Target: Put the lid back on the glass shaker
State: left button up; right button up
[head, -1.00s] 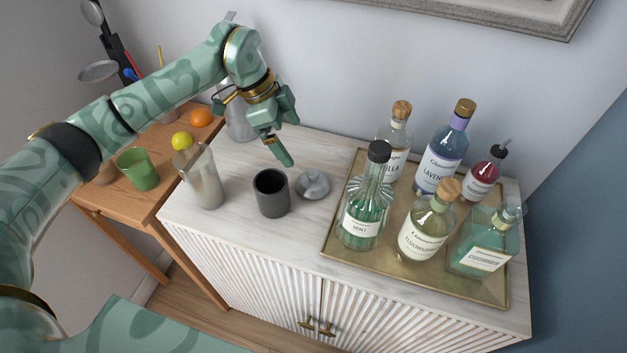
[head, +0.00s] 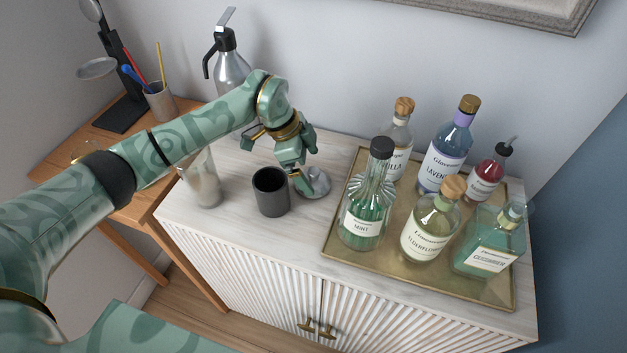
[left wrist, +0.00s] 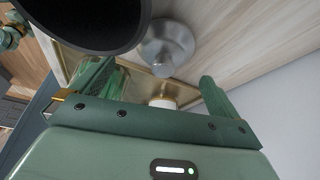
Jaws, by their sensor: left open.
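The glass shaker (head: 203,182) is a tall, clear, greyish tumbler standing upright near the left end of the white cabinet top, partly behind my left forearm. The silver lid (head: 318,183) is a low dome with a small knob, lying on the cabinet top right of a dark cup. It also shows in the left wrist view (left wrist: 168,42), beyond the fingertips. My left gripper (head: 295,170) is open and empty, with a fingertip just beside the lid and overlapping its left edge in the head view. Whether they touch I cannot tell. My right gripper is out of view.
The dark grey cup (head: 270,194) stands between shaker and lid, close to the gripper. A brass tray (head: 385,262) with several bottles fills the right side. A steel siphon (head: 230,70) stands behind my arm. The front strip of cabinet top is clear.

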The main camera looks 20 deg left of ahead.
aim_at(311, 170)
pick_arm(q)
jog(key=x, duration=0.2)
jog(key=b+x, duration=0.1)
jog(key=x, duration=0.2)
jog(key=shift+w+a+f, duration=0.15)
jog(key=shift+a, duration=0.05)
jog(key=c, duration=1)
